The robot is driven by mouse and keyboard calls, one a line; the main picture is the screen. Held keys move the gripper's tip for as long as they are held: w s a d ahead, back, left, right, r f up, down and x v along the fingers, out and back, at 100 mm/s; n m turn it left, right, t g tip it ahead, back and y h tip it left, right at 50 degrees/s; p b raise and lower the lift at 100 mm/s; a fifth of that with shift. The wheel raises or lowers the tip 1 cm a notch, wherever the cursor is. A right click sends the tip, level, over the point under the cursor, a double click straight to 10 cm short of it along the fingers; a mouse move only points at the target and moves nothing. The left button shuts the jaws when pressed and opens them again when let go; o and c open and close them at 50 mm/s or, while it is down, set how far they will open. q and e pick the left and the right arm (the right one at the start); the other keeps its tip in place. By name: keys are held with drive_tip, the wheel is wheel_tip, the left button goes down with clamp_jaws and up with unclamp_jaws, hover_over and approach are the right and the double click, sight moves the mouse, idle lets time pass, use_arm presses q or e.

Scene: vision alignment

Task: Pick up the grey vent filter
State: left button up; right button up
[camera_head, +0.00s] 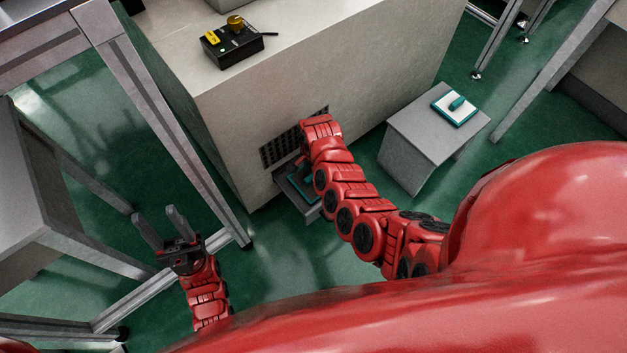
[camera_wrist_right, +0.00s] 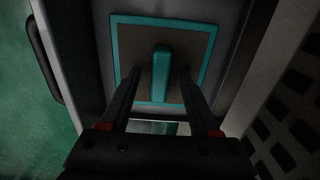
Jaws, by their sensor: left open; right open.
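The grey vent filter (camera_wrist_right: 187,48), a square grey panel with a teal frame and a raised teal handle (camera_wrist_right: 161,62), lies in a tray (camera_head: 298,203) at the machine's front. In the head view the filter (camera_head: 303,188) is partly hidden by my right arm. My right gripper (camera_wrist_right: 160,75) is open, with its fingers on either side of the handle; whether they touch it I cannot tell. In the head view that gripper is mostly hidden behind its wrist. My left gripper (camera_head: 156,214) is open and empty over the floor at lower left.
A white filter (camera_head: 447,100) with a teal frame and handle lies on a small grey table (camera_head: 403,135). The large machine (camera_head: 225,110) has a dark vent grille (camera_head: 279,150) beside my right gripper. A black control box (camera_head: 233,48) sits on top. Metal frame legs stand at left.

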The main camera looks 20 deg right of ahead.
drive_tip(key=shift+c, duration=0.3)
clamp_jaws()
drive_tip(key=shift+r, duration=0.2)
